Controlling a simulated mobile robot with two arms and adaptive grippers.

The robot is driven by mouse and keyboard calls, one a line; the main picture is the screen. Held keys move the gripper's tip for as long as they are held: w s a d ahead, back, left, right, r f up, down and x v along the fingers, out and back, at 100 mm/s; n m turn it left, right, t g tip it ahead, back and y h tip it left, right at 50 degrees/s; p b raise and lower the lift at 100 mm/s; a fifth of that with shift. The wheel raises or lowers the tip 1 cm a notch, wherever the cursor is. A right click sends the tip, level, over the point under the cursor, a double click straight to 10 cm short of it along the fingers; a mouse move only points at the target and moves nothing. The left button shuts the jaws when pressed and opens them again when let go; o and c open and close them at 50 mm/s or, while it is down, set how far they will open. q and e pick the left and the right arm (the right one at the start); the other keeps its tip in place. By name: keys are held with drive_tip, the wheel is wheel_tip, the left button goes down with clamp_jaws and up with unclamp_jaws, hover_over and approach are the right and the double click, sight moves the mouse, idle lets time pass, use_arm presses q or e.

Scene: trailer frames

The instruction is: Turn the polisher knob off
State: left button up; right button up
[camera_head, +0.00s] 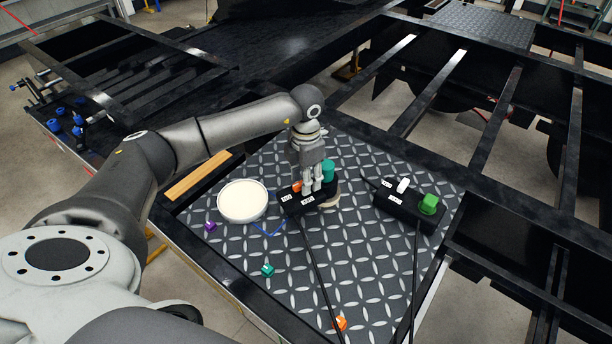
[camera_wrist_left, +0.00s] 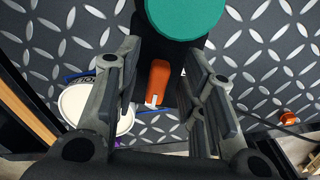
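A black tool with a round teal knob (camera_head: 328,170) lies on the diamond-plate surface (camera_head: 370,260); a pale pad shows under its right end. I take it to be the polisher. Its teal knob (camera_wrist_left: 186,15) fills the top of the left wrist view. An orange lever (camera_wrist_left: 165,82) with a pale tip sits on the same tool, below the knob. My left gripper (camera_head: 312,188) points down over the tool. In the left wrist view its fingers (camera_wrist_left: 162,65) are apart, on either side of the orange lever, with visible gaps. It holds nothing. My right gripper is not visible.
A second black tool with a green knob (camera_head: 429,204) and a white switch (camera_head: 403,185) lies to the right. A round white-topped container (camera_head: 243,201) stands to the left. Small purple (camera_head: 210,226), teal (camera_head: 267,270) and orange (camera_head: 340,323) pieces lie about. Black cables run toward the front.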

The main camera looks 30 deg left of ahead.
use_arm(q)
drive_tip(key=shift+c, duration=0.4)
clamp_jaws()
drive_tip(key=shift+n, duration=0.3)
drive_tip(key=n+b, duration=0.1)
drive_tip(key=n, duration=0.1)
drive_tip(key=shift+w+a+n+b, duration=0.1)
drive_tip(key=shift+a+n+b, duration=0.1)
drive_tip(key=shift+n+b, duration=0.15)
drive_tip(key=n, duration=0.1)
drive_tip(key=n+b, duration=0.1)
drive_tip(key=n, duration=0.1)
drive_tip(key=shift+a+n, duration=0.2)
drive_tip(key=shift+n, duration=0.05)
drive_tip(key=n, duration=0.3)
drive_tip(key=n+b, duration=0.1)
drive_tip(key=n, duration=0.1)
drive_tip(key=shift+a, duration=0.35)
drive_tip(key=n, duration=0.6)
drive_tip(key=shift+s+a, duration=0.25)
drive_tip(key=shift+s, duration=0.15)
